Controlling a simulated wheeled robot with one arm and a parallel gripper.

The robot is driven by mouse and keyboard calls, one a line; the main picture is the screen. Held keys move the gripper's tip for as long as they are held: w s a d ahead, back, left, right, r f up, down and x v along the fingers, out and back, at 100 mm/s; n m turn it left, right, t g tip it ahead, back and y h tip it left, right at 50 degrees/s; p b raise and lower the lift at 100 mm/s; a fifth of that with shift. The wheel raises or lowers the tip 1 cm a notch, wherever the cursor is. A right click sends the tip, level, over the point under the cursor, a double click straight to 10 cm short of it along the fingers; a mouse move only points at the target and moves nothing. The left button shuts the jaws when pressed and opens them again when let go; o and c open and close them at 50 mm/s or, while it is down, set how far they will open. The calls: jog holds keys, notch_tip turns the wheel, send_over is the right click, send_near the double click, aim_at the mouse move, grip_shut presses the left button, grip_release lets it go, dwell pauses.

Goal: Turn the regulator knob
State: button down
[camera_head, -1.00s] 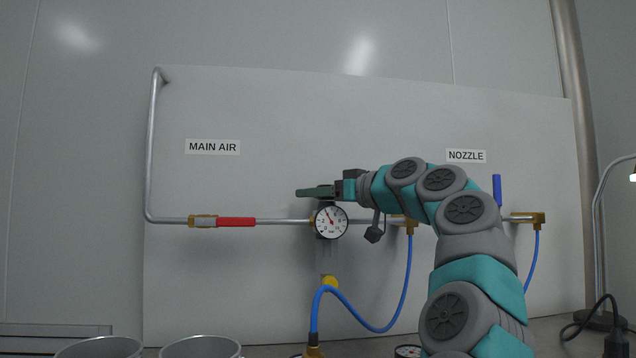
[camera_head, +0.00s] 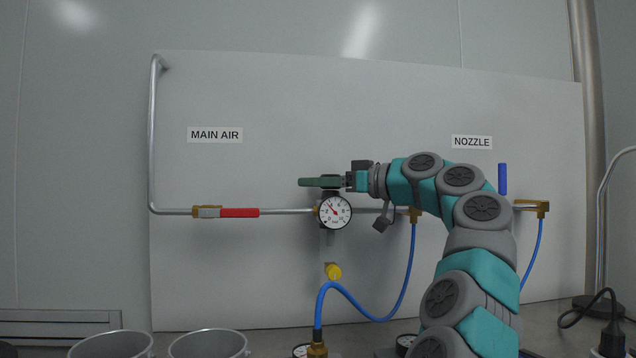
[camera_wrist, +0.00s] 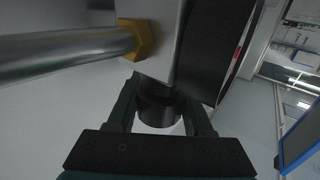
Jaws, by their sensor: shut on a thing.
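The regulator knob (camera_wrist: 158,108) shows in the wrist view as a short black cylinder between my two fingers. My gripper (camera_wrist: 160,112) is shut on it from its sides. In the head view my gripper (camera_head: 318,182) sits just above the round white pressure gauge (camera_head: 334,211), and its fingers largely hide the knob there. The gauge's red needle points up and to the left. The regulator body (camera_wrist: 157,50) is pale, with a brass fitting (camera_wrist: 141,39) where the grey pipe joins it.
A red valve handle (camera_head: 239,212) lies along the pipe below the MAIN AIR label. A blue handle (camera_head: 502,179) stands upright below the NOZZLE label. A blue hose (camera_head: 401,285) loops below the gauge. Two metal cups (camera_head: 207,344) stand at the lower left.

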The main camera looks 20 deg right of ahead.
jog(key=shift+c, duration=1.5)
grip_release()
jog(key=v, duration=0.8)
